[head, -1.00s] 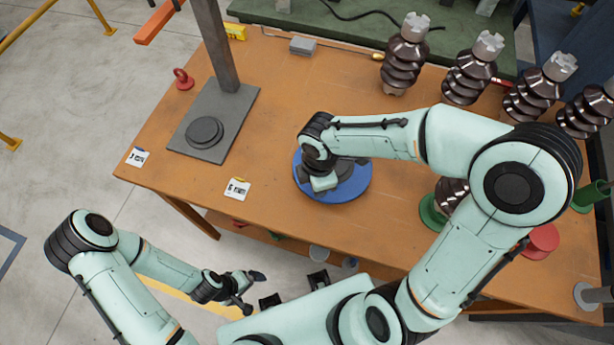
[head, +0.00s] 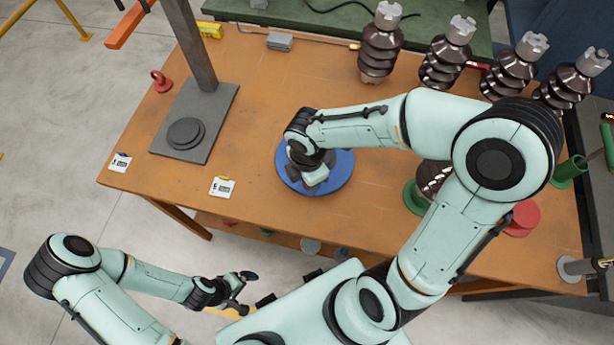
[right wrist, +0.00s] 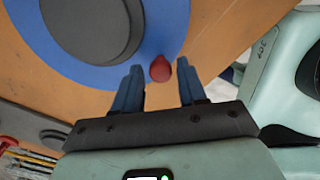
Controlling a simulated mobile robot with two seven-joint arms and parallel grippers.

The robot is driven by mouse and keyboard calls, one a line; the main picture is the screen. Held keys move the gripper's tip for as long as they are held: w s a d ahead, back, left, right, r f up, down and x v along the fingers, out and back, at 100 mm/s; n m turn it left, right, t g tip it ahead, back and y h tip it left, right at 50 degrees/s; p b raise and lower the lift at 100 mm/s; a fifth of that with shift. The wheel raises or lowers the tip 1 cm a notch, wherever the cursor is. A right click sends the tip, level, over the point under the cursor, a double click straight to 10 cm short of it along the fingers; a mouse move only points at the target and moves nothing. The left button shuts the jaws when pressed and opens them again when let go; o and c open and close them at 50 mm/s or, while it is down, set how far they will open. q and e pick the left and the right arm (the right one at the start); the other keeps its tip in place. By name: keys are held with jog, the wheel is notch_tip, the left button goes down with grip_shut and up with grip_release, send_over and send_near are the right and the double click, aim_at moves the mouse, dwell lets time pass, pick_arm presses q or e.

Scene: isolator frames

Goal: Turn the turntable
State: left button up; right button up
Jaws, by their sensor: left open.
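The turntable (head: 340,179) is a blue disc lying on the orange-brown table. A dark round hub (right wrist: 90,25) sits in its middle. A small red knob (right wrist: 160,69) shows at the disc's edge in the right wrist view. My right gripper (right wrist: 159,66) is open, with one blue-grey finger on each side of the knob and gaps to it. In the head view my right wrist covers part of the disc and hides the knob. My left gripper (head: 246,292) is open and empty, off the table's front edge.
A grey stand (head: 215,115) with a post is on the table's left. Several dark ribbed insulators (head: 380,50) line the back right. A green-based piece (head: 415,197) and a red cylinder (head: 522,218) stand right of the turntable. The table between stand and turntable is mostly clear.

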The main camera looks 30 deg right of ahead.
jog(key=shift+o, duration=0.2)
jog(key=shift+r, duration=0.1)
pick_arm(q)
jog(key=shift+w+r+p, duration=0.85)
jog(key=shift+w+r, duration=0.3)
jog(key=shift+r, duration=0.05)
pick_arm(e)
notch_tip(320, 180, up, 13)
jog(key=shift+r, duration=0.15)
